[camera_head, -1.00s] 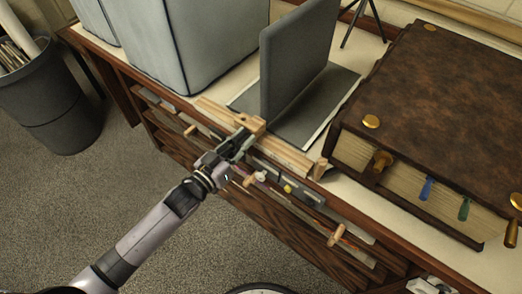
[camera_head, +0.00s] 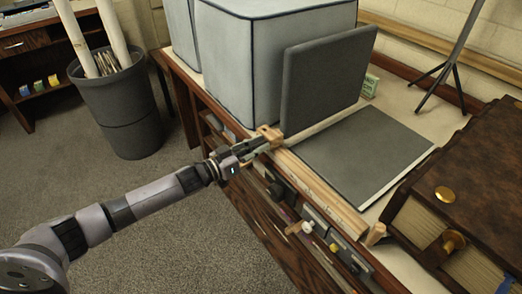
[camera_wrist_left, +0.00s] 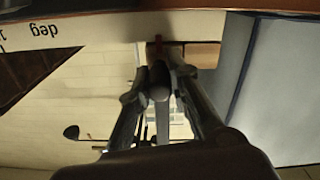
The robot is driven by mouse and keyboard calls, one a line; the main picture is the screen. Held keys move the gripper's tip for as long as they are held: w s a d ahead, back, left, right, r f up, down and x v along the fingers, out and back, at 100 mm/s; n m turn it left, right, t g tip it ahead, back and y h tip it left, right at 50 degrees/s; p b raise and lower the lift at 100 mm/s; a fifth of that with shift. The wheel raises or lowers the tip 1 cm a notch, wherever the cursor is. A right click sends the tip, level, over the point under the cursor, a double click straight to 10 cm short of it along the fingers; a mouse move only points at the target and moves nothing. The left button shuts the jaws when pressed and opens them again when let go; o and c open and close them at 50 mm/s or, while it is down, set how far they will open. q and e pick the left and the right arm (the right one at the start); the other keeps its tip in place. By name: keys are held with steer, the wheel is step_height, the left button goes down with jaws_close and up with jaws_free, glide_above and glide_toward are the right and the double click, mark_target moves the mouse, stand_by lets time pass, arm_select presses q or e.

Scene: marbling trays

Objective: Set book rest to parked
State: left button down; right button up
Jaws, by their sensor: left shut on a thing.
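The grey upright panel (camera_head: 325,80), seemingly the book rest, stands at the left end of a flat dark grey mat (camera_head: 365,150) on the bench. A light wooden rail (camera_head: 320,190) runs along the bench's front edge, with a wooden block (camera_head: 268,134) at its left end beside the panel's foot. My left gripper (camera_head: 255,146) is shut on this block. In the left wrist view my left gripper's fingers (camera_wrist_left: 160,75) point at a blurred wooden part, and the held piece is mostly hidden. My right gripper is not in view.
A large grey box (camera_head: 270,50) stands close behind and left of the panel. A thick brown book (camera_head: 480,170) lies at the right. Knobs and drawers (camera_head: 300,228) line the bench front below the rail. A bin with rolls (camera_head: 120,105) stands on the floor at left.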

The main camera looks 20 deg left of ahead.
arm_select(q)
steer(key=shift+w+a+r, duration=0.15)
steer(key=shift+w+a, duration=0.05)
steer(key=shift+a, duration=0.05)
steer(key=c, duration=1.8)
jaws_free()
steer(key=o, duration=0.3)
steer(key=shift+s, duration=0.15)
steer(key=shift+s+a+f, duration=0.2)
steer(key=shift+f, duration=0.05)
steer(key=v, duration=1.1)
steer(key=shift+s+r, duration=0.1)
steer(key=shift+r, duration=0.05)
